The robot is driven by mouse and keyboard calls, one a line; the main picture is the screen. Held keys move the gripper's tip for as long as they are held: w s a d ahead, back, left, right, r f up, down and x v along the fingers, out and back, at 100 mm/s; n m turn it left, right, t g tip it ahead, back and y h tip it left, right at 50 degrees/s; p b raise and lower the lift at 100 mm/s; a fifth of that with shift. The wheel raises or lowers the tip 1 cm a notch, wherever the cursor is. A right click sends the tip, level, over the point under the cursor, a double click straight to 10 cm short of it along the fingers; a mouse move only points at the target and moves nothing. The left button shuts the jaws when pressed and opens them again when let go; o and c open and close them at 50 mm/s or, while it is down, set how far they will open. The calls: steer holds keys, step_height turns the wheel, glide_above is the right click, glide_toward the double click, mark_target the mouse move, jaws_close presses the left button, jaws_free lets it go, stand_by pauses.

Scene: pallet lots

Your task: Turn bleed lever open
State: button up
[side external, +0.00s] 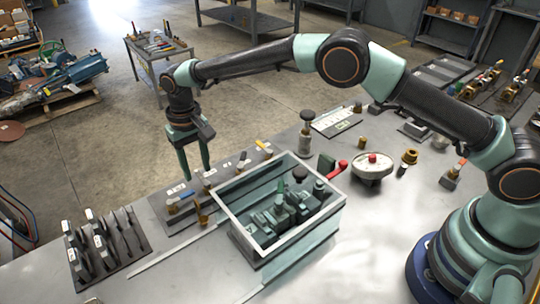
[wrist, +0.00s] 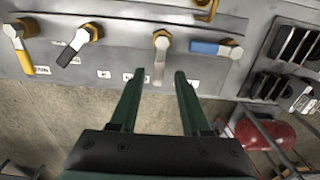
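In the wrist view a lever panel (wrist: 120,62) carries a row of levers on brass fittings: a yellow-tipped lever (wrist: 25,58), a black-tipped lever (wrist: 73,47), a pale grey lever (wrist: 160,62) and a blue-handled lever (wrist: 210,48). The labels are too small to read, so I cannot tell which is the bleed lever. My gripper (wrist: 159,78) is open, its fingertips on either side of the pale grey lever's free end, with no clear contact. That lever points towards the gripper. In the side view my gripper (side external: 197,174) hangs over the panel at the bench's far edge.
A rack of dark pieces (side external: 110,245) lies to the left. A round gauge (side external: 372,168) and a red-handled part (side external: 337,170) sit right of the bin.

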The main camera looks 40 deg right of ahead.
mark_target(198, 173)
step_height(198, 173, up, 12)
stand_by(0.7)
steer(key=s+d+r+t, duration=0.1)
steer(key=s+d+r, duration=0.2)
steer(key=d+r, duration=0.4)
steer(key=s+d+r+t, duration=0.2)
steer(key=s+d+r, duration=0.25)
steer(key=d, duration=0.35)
steer(key=s+d+f+t, duration=0.2)
steer(key=s+d+f, duration=0.2)
steer(key=s+d, duration=0.7)
steer(key=s, duration=0.4)
steer(key=shift+t, duration=0.3)
